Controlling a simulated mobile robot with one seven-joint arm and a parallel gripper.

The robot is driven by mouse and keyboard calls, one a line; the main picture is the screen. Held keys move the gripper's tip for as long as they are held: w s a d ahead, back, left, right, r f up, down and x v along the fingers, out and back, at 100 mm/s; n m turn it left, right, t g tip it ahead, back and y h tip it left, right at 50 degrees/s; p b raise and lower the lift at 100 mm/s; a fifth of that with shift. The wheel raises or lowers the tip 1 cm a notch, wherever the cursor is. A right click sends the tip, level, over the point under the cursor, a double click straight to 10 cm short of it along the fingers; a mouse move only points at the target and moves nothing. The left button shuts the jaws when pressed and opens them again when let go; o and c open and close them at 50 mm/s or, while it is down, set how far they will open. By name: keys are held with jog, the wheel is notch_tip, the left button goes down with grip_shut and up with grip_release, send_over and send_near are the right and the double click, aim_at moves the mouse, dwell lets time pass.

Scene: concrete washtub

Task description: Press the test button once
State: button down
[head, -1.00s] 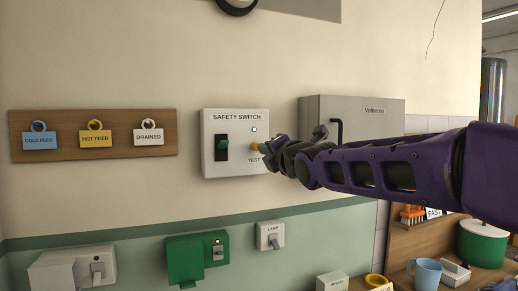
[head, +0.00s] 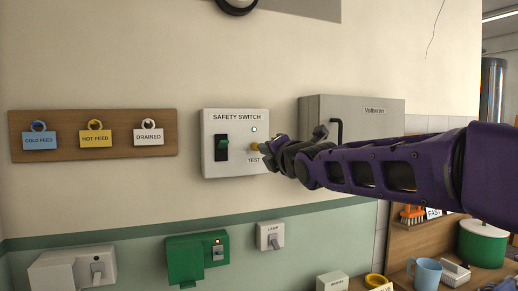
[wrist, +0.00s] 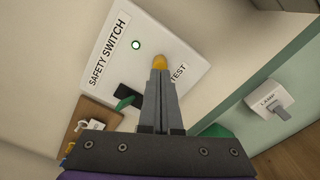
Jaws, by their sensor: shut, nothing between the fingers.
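The white safety switch box (head: 212,165) is on the wall, with a green rocker switch (head: 222,148) on its left and a small lit green lamp (head: 254,129) at the upper right. The yellow test button (head: 254,146) is below the lamp, above the word TEST. My gripper (head: 265,148) is shut and empty, its tips at the button from the right. In the wrist view the button (wrist: 160,62) shows just past the shut fingertips (wrist: 160,72), partly covered by them. I cannot tell whether the tips touch it or whether it is pushed in.
A tag board (head: 70,151) hangs at left. Below are a green socket box (head: 185,262) and a lamp switch (head: 270,236). A blue mug (head: 426,274) stands at lower right.

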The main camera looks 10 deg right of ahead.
dwell(0.4)
jog(key=shift+w+a, duration=0.15)
jog(key=shift+w, duration=0.85)
jog(key=shift+b, duration=0.45)
jog(key=shift+s+d, duration=0.2)
jog(key=shift+s, duration=0.8)
